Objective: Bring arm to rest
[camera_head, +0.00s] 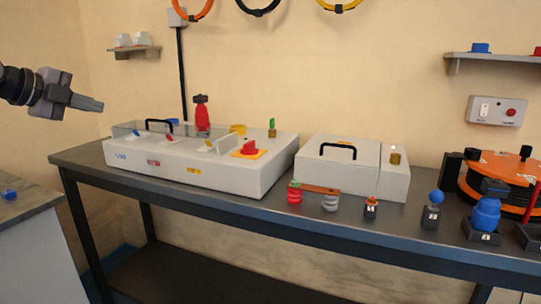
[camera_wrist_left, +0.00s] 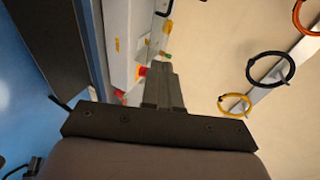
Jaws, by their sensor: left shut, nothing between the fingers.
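My left gripper (camera_head: 88,103) is in the air at the left of the head view, before the wall and above the left end of the dark bench (camera_head: 85,160). Its fingers are together and hold nothing. In the left wrist view the shut fingers (camera_wrist_left: 160,68) point up the picture, with the white machine and the wall behind them. The gripper touches nothing that I can see. My right gripper is in neither view.
A white machine (camera_head: 225,178) with coloured labels and a red knob stands on the bench. Beside it is a white box (camera_head: 313,172) with a black handle. Several small parts and an orange reel (camera_head: 505,168) are at the right. A grey cabinet (camera_head: 30,207) stands at lower left.

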